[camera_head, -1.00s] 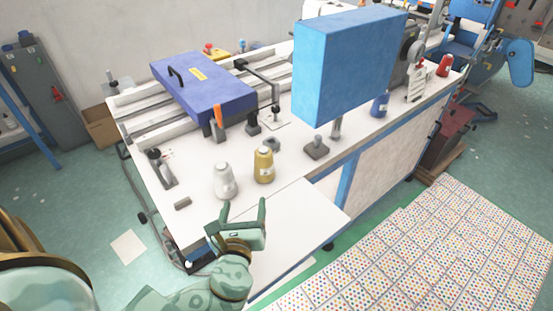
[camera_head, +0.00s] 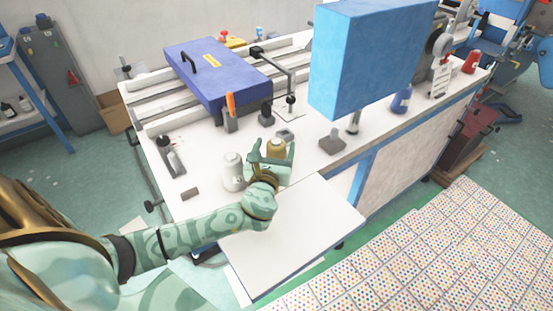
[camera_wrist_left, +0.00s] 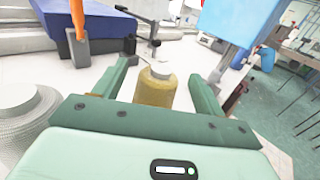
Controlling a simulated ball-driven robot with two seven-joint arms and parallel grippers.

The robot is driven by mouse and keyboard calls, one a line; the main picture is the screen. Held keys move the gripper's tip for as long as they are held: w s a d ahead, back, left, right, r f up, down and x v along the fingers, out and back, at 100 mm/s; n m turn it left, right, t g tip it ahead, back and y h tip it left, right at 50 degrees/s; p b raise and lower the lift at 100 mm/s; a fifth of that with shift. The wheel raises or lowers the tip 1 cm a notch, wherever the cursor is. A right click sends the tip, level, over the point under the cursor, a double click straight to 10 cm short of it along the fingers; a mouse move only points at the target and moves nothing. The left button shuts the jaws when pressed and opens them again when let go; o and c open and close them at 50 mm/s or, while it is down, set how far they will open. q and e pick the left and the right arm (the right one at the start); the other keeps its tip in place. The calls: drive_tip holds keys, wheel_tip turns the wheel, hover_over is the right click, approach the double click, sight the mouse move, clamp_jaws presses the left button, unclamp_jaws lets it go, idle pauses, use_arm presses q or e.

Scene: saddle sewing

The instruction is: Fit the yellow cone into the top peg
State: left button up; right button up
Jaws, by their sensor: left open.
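The yellow cone (camera_head: 276,147) stands upright on the white table, partly hidden behind my left gripper (camera_head: 272,152). In the left wrist view the yellow cone (camera_wrist_left: 155,88) shows between the two open fingers of my left gripper (camera_wrist_left: 160,75), with gaps on both sides. The fingers do not press on it. A white cone (camera_head: 232,172) stands just left of it and shows at the left edge of the left wrist view (camera_wrist_left: 28,115). I cannot make out the top peg for certain. My right gripper is not in view.
A purple-blue box (camera_head: 220,75) lies behind on rails, with an orange-handled tool (camera_head: 230,104) before it. A large blue box (camera_head: 370,60) stands to the right. A blue cone (camera_head: 401,98) and a red cone (camera_head: 471,62) stand farther right. The white front panel (camera_head: 290,235) is clear.

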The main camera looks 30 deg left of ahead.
use_arm(q)
drive_tip(key=shift+x, duration=1.25)
drive_tip(key=shift+c, duration=0.3)
drive_tip(key=c, duration=1.3)
drive_tip(key=shift+c, duration=0.2)
